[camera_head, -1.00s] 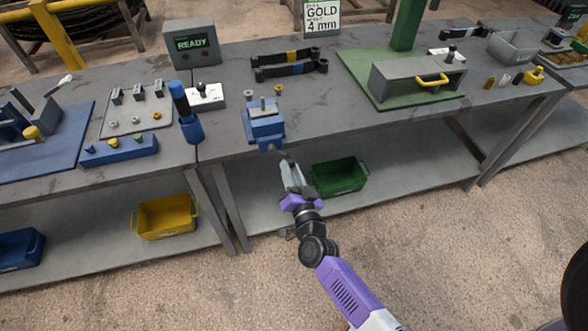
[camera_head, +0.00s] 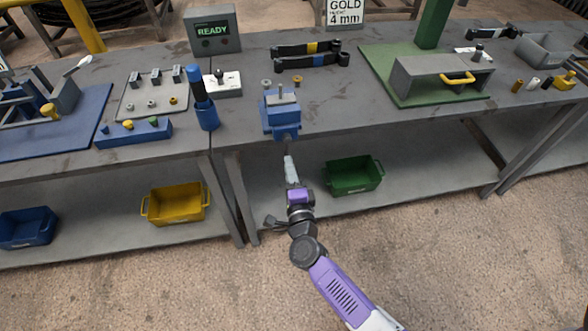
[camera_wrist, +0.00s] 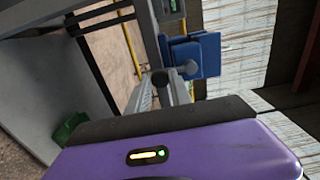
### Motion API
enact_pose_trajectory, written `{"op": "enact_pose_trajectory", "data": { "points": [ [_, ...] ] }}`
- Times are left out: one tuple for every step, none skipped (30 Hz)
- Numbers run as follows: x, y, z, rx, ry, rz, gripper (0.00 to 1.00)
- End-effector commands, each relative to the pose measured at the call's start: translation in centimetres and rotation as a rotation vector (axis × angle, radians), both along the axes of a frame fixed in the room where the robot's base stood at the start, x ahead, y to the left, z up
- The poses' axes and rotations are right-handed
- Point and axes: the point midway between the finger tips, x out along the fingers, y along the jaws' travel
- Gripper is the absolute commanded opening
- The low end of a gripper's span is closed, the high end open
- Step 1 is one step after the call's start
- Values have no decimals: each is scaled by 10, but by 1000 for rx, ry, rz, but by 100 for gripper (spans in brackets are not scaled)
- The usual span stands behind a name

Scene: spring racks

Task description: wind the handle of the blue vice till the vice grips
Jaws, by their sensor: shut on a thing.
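The blue vice (camera_head: 281,118) stands at the front edge of the middle bench, with a grey upright piece between its jaws; I cannot tell how tightly it is gripped. My gripper (camera_head: 289,158) is just below and in front of the vice, at the bench edge. In the wrist view the vice (camera_wrist: 197,55) is right of centre. There my gripper (camera_wrist: 164,90) is shut on the vice's handle, whose dark round end (camera_wrist: 160,77) shows at the fingertips. The rest of the handle is mostly hidden.
A blue cup-like holder (camera_head: 206,117) with a dark-blue tool stands left of the vice. A green bin (camera_head: 353,176) and a yellow bin (camera_head: 176,205) sit on the lower shelf.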

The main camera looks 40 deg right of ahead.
Motion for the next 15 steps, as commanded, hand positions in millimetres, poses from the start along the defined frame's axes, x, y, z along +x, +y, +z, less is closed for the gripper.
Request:
{"op": "enact_pose_trajectory", "data": {
  "points": [
    [0,5,-4,29,-11,6,0],
    [1,6,-4,43,-21,6,0],
    [1,6,-4,60,-32,6,0],
    [2,7,-4,73,-41,6,0],
    [2,8,-3,84,-49,5,0],
    [3,8,-3,97,-57,5,0],
    [3,9,-3,106,-63,5,0],
    [3,9,-2,114,-69,5,0],
    [4,10,-2,123,-75,5,0],
    [4,10,-2,130,-79,6,0],
    [4,11,-2,135,-83,5,0],
    [4,11,-2,141,-87,5,0],
    [5,11,-2,146,-90,6,0],
    [5,11,-1,149,-92,6,0],
    [5,12,-1,151,-94,6,0]
  ]
}}
